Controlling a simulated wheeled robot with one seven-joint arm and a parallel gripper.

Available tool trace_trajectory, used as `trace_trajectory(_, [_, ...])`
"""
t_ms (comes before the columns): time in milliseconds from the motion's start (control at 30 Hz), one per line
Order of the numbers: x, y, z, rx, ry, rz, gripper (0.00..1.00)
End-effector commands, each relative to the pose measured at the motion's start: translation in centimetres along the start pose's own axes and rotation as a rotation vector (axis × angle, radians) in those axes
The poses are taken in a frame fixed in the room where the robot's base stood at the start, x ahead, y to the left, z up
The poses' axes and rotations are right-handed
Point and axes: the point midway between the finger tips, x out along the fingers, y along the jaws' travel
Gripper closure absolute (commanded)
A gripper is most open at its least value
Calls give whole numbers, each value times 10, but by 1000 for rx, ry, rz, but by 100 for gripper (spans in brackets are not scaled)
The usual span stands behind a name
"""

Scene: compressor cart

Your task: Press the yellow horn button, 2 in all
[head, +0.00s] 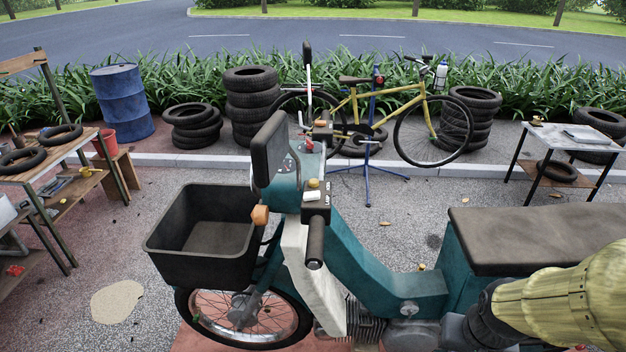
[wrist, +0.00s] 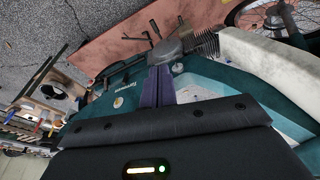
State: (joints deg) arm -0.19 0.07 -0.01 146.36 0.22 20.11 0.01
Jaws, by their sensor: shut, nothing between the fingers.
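The yellow horn button (head: 313,184) sits on top of the dark switch block at the near handlebar grip of a teal moped in the head view. A white switch (head: 312,196) is just below it in the picture. The button cannot be made out in the wrist view. My gripper (wrist: 158,72) shows in the wrist view, its fingers together and empty, in front of the moped's teal body (wrist: 205,85). In the head view only my arm shows, at the lower right by the seat, and the fingers are out of sight. My gripper is well apart from the button.
The black handlebar grip (head: 316,242) points toward me. An orange indicator (head: 260,215) and a black front basket (head: 200,262) are left of the switch block. The moped's brown seat (head: 540,238) is at the right, near my arm. Space above the handlebar looks open.

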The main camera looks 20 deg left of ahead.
Motion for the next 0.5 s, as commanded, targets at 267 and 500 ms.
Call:
trace_trajectory(267, [-38, -47, -72, 1, 86, -70, 100])
trace_trajectory(500, [-99, -129, -161, 12, 194, -210, 100])
